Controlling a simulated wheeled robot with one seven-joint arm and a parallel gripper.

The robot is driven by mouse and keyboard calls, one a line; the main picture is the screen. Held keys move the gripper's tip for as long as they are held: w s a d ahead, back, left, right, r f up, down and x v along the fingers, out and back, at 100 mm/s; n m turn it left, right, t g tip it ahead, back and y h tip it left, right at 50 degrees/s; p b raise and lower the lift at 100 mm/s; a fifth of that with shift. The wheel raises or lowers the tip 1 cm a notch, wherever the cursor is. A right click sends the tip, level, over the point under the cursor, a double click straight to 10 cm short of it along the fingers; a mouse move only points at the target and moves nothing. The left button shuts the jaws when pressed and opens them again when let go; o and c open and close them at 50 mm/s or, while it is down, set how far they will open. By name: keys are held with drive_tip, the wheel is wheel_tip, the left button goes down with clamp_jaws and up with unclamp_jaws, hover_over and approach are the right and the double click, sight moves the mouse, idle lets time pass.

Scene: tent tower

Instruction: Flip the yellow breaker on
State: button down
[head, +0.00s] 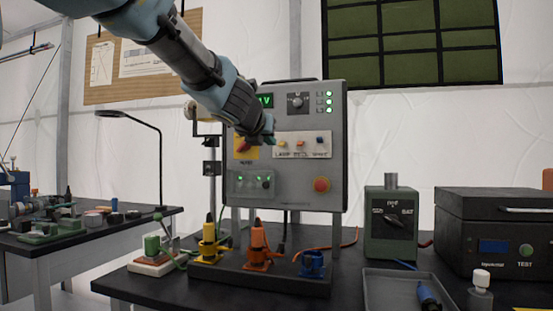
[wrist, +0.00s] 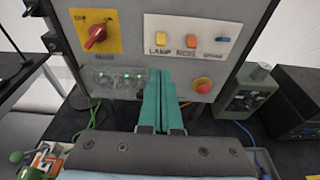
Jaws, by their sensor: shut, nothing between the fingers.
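The yellow breaker (head: 281,143) is the leftmost switch on a white plate of the grey panel, above the word LAMP. It also shows in the wrist view (wrist: 161,35), where its lever stands a little higher than the orange one's; I cannot tell for sure whether it is on. The orange breaker (wrist: 191,42) and the blue breaker (wrist: 222,38) sit to its right. My gripper (head: 269,137) is shut and empty, close to the panel just left of the yellow breaker in the head view. In the wrist view its teal fingertips (wrist: 163,74) show below the breaker plate, apart from the yellow lever.
A red rotary knob (wrist: 95,37) on a yellow square is left of the plate. A red round button (head: 321,184) is below right. A rack (head: 262,282) with yellow, orange and blue plugs stands before the panel. A green selector box (head: 391,230) stands right.

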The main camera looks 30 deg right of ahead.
sight(282, 144)
drive_tip(key=shift+d+r, duration=0.1)
drive_tip(key=shift+r, duration=0.05)
drive_tip(key=p+x, duration=0.1)
drive_tip(key=x, duration=0.9)
drive_tip(key=shift+r+p, duration=0.15)
drive_tip(key=shift+p, duration=0.55)
drive_tip(key=shift+r+p, duration=0.15)
drive_tip(key=shift+p, duration=0.3)
drive_tip(key=shift+s+p, duration=0.1)
drive_tip(key=shift+p, duration=0.25)
drive_tip(key=shift+g, duration=0.3)
